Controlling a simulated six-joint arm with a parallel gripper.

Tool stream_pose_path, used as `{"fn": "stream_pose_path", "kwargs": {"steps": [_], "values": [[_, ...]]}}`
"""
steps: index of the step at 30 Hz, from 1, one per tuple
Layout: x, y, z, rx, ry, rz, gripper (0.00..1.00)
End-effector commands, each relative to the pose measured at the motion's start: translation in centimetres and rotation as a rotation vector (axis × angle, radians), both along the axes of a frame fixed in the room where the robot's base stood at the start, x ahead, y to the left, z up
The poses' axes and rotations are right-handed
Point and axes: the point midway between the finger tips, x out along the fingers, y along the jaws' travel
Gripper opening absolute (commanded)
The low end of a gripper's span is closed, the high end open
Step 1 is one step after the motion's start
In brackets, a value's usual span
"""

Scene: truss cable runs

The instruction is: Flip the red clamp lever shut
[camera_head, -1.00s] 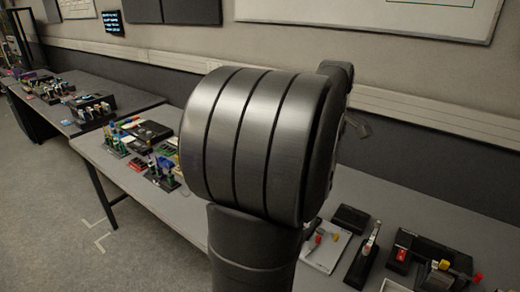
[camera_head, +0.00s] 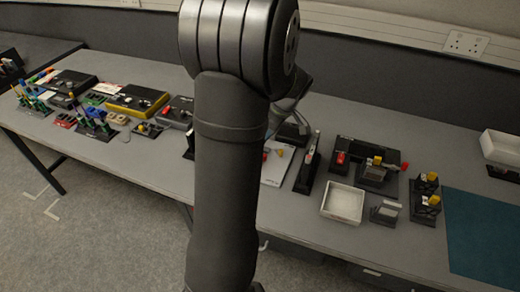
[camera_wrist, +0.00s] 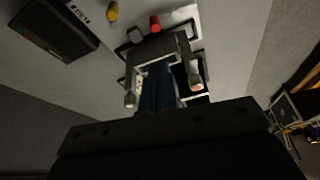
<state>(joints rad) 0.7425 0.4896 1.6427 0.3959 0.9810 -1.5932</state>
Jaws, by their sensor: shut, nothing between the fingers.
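In the wrist view a red cylindrical piece (camera_wrist: 155,22), which looks like the tip of the red clamp lever, shows at the top. It lies over a pale plate (camera_wrist: 181,15). My gripper (camera_wrist: 158,70) is shut and empty, its dark fingers just below the red piece in the picture. The gap between them is hard to judge. A dark bracket-like frame with two grey-ended posts surrounds the fingertips. In the head view a white plate (camera_head: 278,166) with a red and a yellow part stands right of my arm, which hides its left side. Whether the lever is open cannot be told.
A yellow knob (camera_wrist: 112,12) and a black box (camera_wrist: 52,38) show left of the red piece. In the head view a narrow dark fixture (camera_head: 307,168), a white tray (camera_head: 343,203) and a black unit with a red button stand to the right. A teal mat (camera_head: 485,235) is bare.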

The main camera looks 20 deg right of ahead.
Motion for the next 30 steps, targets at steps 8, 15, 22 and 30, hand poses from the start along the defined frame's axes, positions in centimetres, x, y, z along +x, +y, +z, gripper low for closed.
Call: {"fn": "stream_pose_path", "kwargs": {"steps": [8, 15, 22, 30], "values": [[-0.1, -0.1, -0.5, 0.002, -0.005, -0.008, 0.00], [0.2, 0.2, -1.5, 0.005, -0.003, -0.007, 0.00], [1.2, 1.0, -5.3, 0.004, -0.001, -0.006, 0.00], [2.3, 1.7, -9.0, 0.002, -0.003, -0.006, 0.00]]}}
